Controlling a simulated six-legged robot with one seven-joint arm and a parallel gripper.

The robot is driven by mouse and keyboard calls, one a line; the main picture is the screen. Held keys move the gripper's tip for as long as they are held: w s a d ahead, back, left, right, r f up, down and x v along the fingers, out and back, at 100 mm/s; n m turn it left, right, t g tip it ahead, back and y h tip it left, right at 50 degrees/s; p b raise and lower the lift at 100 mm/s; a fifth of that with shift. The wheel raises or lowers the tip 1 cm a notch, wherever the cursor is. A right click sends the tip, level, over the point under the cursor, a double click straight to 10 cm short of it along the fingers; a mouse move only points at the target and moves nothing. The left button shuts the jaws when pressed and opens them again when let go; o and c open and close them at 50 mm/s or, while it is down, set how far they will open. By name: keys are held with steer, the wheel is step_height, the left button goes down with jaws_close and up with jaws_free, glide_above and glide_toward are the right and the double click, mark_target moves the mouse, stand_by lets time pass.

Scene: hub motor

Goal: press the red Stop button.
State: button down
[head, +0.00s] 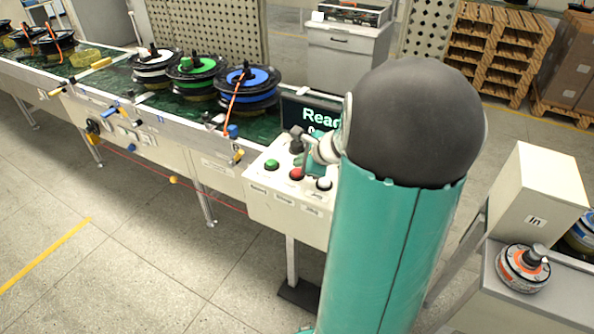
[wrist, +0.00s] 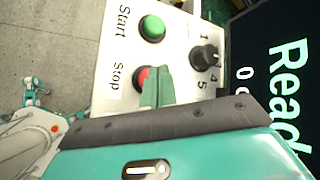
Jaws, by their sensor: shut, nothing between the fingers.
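The red Stop button (wrist: 140,77) sits on the pale control panel (wrist: 188,20) beside its "Stop" label in the wrist view. The button also shows in the head view (head: 296,174), on the sloped panel top. My gripper (wrist: 153,78) is shut and empty. Its teal fingertips overlap the button in the wrist view and hide part of it. I cannot tell whether they touch it or hover just above. In the head view, my arm hides part of the panel and most of the gripper.
The green Start button (wrist: 152,28) is next to the Stop button. A black numbered knob (wrist: 205,57) sits close to the fingers. A display (head: 307,113) reading "Read…" stands behind the panel. A conveyor with several spools (head: 250,90) runs left.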

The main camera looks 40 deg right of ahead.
steer(key=shift+r, duration=0.1)
steer(key=shift+r, duration=2.4)
